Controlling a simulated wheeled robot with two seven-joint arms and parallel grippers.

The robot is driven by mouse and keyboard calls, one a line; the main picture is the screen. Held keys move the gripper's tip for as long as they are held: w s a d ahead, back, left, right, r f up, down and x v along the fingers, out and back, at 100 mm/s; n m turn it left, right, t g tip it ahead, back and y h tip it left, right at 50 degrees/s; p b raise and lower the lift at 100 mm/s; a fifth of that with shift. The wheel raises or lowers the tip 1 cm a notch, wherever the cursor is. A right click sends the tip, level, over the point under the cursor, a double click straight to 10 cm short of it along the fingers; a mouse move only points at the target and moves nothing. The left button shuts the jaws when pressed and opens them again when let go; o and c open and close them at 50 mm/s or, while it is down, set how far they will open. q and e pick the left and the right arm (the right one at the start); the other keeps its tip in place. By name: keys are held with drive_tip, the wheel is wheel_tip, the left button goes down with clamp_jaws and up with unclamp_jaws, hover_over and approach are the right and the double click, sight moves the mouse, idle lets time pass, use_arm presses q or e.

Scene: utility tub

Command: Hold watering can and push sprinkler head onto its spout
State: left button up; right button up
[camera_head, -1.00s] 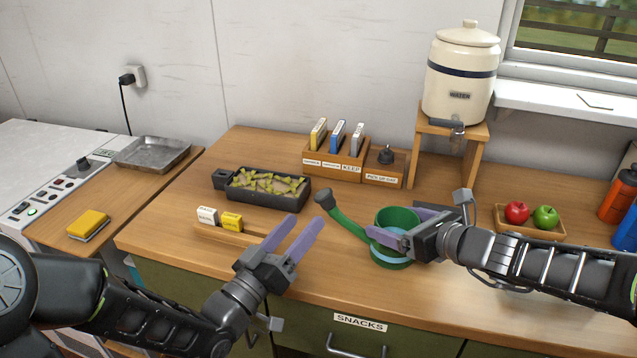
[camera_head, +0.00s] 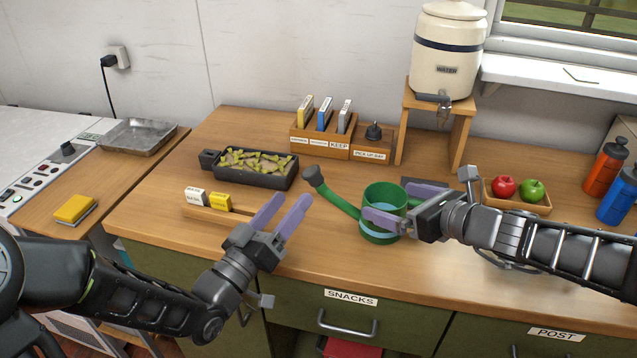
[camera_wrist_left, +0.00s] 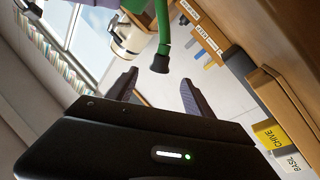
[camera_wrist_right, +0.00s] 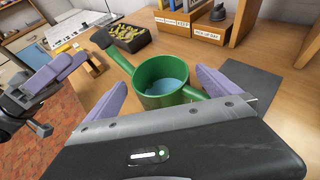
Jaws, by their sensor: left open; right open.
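The green watering can (camera_head: 384,196) stands upright on the wooden counter, with water inside. Its spout (camera_head: 341,203) reaches up and left. A dark grey sprinkler head (camera_head: 313,177) sits at the spout's tip; how firmly it is seated I cannot tell. My right gripper (camera_head: 388,203) is open with its fingers on either side of the can body, also seen in the right wrist view (camera_wrist_right: 160,80); contact is unclear. My left gripper (camera_head: 293,200) is open and empty, just in front of and below the head. In the left wrist view the head (camera_wrist_left: 160,63) appears near the gap between its fingertips.
A planter box (camera_head: 250,178), a rack with labels (camera_head: 206,214), a wooden organizer (camera_head: 320,148) and a pick-up pot holder (camera_head: 370,156) stand behind and left. A water dispenser (camera_head: 450,50) on a stand and an apple tray (camera_head: 517,204) are at right.

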drive_tip(key=v, duration=0.8)
drive_tip(key=shift+s+d, duration=0.2)
drive_tip(key=shift+d, duration=0.05)
drive_tip(key=shift+r, duration=0.1)
